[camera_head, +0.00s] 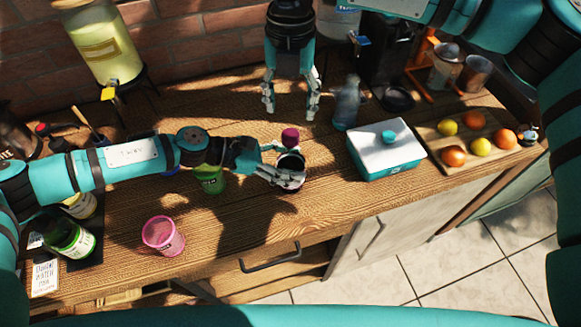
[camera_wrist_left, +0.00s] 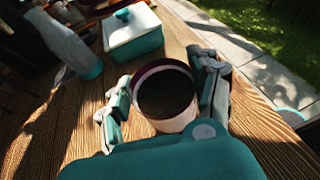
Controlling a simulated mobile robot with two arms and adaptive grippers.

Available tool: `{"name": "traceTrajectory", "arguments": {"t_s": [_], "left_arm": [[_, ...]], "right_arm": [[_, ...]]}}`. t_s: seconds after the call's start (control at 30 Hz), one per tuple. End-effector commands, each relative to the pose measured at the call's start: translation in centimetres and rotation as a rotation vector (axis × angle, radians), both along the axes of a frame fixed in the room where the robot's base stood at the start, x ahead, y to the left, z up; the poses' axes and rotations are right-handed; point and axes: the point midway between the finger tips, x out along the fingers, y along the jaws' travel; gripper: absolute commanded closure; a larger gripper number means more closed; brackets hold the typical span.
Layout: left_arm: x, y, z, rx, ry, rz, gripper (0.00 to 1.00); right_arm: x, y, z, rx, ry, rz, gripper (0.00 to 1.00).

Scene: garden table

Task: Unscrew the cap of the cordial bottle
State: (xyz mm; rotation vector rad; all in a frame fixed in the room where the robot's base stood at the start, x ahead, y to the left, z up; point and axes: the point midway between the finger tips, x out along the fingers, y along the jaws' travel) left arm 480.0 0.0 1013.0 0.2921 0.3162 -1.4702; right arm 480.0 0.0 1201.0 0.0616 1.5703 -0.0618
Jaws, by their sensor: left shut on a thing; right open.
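The cordial bottle (camera_head: 291,162) is upright at mid-table, its body dark with a pale lower part. Its maroon cap (camera_head: 290,136) is on top. In the left wrist view the cap (camera_wrist_left: 166,92) is a dark disc with a maroon rim, above the pale body (camera_wrist_left: 172,123). My left gripper (camera_head: 283,178) is shut around the bottle body from the left, below the cap. The fingers hide part of the body. My right gripper (camera_head: 291,108) is open and empty, fingers pointing down, behind and above the cap.
A clear bottle (camera_head: 347,103) and a white-and-teal lidded box (camera_head: 385,150) stand to the right. A fruit board (camera_head: 445,168) lies farther right. A green cup (camera_head: 209,180) and pink cup (camera_head: 163,236) are at left. Bare wood lies in front of the bottle.

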Motion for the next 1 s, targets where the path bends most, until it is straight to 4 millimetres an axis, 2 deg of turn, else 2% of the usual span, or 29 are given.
{"name": "traceTrajectory", "arguments": {"t_s": [0.03,0.37,0.57,1.0], "left_arm": [[0.0,0.01,-0.06,0.001,-0.001,0.001,0.58],[0.0,0.03,-0.08,0.001,-0.001,0.001,1.0],[-0.01,0.04,-0.1,0.002,-0.001,0.0,1.0],[-0.03,0.04,-0.13,0.002,0.0,0.0,1.0]], "right_arm": [[0.0,0.0,-0.01,0.0,0.0,0.0,0.48],[0.0,0.0,-0.01,0.0,0.0,0.0,0.48],[-0.02,0.02,-0.02,0.001,0.0,-0.098,0.48],[-0.04,0.02,-0.03,0.001,0.0,-0.923,0.48]]}}
